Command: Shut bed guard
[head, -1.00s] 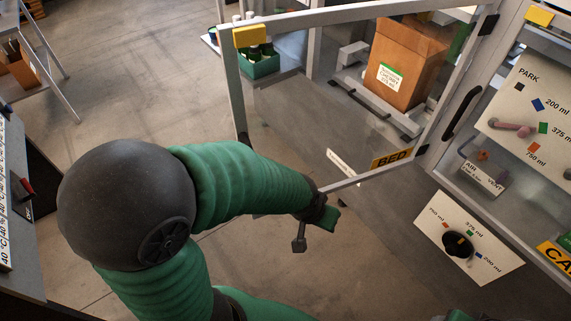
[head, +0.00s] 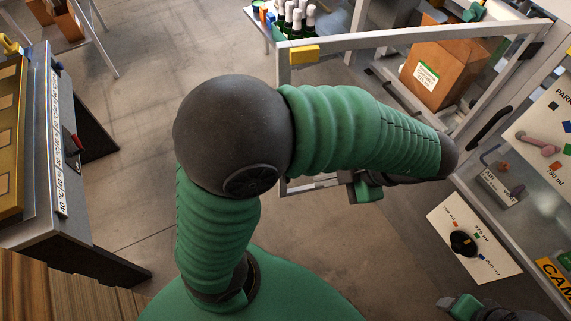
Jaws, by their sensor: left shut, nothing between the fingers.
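The bed guard is a clear panel in a pale metal frame (head: 420,37), with a yellow block (head: 304,53) at its top left corner. It stands open, swung out to the left from the machine at right. My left arm crosses in front of its lower part and hides its label. My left gripper (head: 366,190) shows as a small green and dark piece below my forearm, near the frame's bottom bar. It is shut and empty; whether it touches the bar I cannot tell. My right gripper (head: 464,306) is partly visible at the bottom right edge.
The machine front at right carries a black handle (head: 489,129) and a white plate with a black knob (head: 463,243). A cardboard box (head: 440,68) stands behind the guard. Bottles (head: 296,18) stand at the top. A bench (head: 48,150) is at left. The floor between is open.

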